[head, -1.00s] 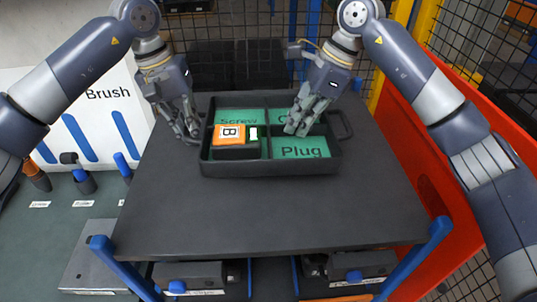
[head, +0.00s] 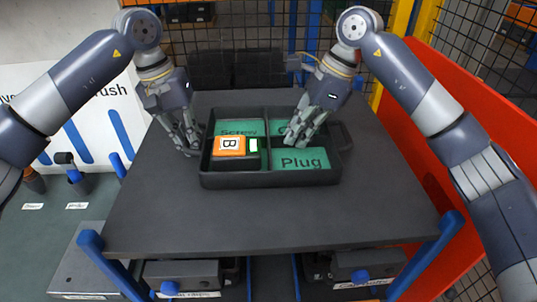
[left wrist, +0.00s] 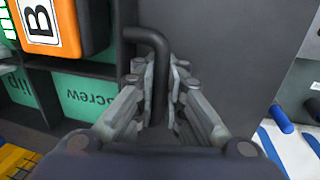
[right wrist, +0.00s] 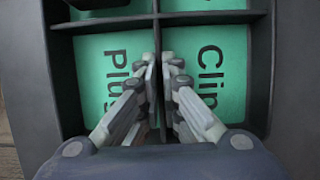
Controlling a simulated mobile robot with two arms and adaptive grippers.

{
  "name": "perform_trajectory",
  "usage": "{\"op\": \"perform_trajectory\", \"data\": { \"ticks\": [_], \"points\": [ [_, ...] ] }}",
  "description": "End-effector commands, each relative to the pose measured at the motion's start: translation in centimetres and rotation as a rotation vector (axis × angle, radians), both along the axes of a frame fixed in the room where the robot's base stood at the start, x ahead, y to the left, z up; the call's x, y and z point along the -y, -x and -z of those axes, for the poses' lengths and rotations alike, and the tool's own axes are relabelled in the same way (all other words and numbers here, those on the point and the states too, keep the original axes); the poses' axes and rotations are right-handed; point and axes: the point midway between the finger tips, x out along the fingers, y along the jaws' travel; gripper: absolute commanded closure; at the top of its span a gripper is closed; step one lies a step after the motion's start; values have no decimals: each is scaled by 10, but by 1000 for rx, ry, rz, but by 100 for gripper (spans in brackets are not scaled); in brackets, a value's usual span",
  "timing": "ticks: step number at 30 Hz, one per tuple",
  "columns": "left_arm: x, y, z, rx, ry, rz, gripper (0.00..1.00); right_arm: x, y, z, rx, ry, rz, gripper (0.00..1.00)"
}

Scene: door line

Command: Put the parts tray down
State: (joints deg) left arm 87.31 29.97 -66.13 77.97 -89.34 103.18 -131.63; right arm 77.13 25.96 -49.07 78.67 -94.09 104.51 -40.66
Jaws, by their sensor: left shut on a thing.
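The parts tray (head: 270,179) is dark, with four compartments and green floors labelled Screw, Plug and one more partly hidden. It is level over the dark table top; I cannot tell whether its underside touches. An orange-topped box marked B (head: 230,146) is in its front left compartment. My left gripper (head: 190,148) is shut on the tray's left handle (left wrist: 158,60). My right gripper (head: 293,138) is inside the tray. In the right wrist view its fingertips (right wrist: 163,68) are close together at the divider (right wrist: 157,35) between Plug and Clip; their grip on it is unclear.
The table top (head: 270,222) is bare in front of the tray. Blue posts (head: 440,235) stand at its front corners. A red panel (head: 440,150) and mesh fence are on the right. A green bench (head: 60,230) with tools is on the left.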

Motion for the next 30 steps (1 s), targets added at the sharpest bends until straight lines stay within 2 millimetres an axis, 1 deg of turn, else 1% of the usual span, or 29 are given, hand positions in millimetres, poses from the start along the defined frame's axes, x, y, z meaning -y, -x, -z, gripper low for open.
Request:
{"op": "perform_trajectory", "data": {
  "ticks": [1,2,3,12,16,20,24,30],
  "points": [
    [-6,-2,1,-1,-9,-13,86,5,0,2,-4,11,6,88],
    [-6,-2,0,-1,-8,-13,79,5,0,2,-5,11,6,82],
    [-5,-1,0,0,-8,-12,70,4,0,1,-5,10,6,75],
    [-1,0,0,0,-2,-3,70,2,0,1,-2,5,1,75],
    [-2,-1,-7,2,-1,-2,70,1,0,0,-1,3,1,75],
    [-6,-1,-28,4,-1,-4,70,1,0,0,-1,3,1,75],
    [-13,-1,-58,5,0,-6,70,1,0,0,-1,2,0,75],
    [-21,-1,-95,2,-2,-6,70,1,0,0,-1,2,0,75]
  ]
}}
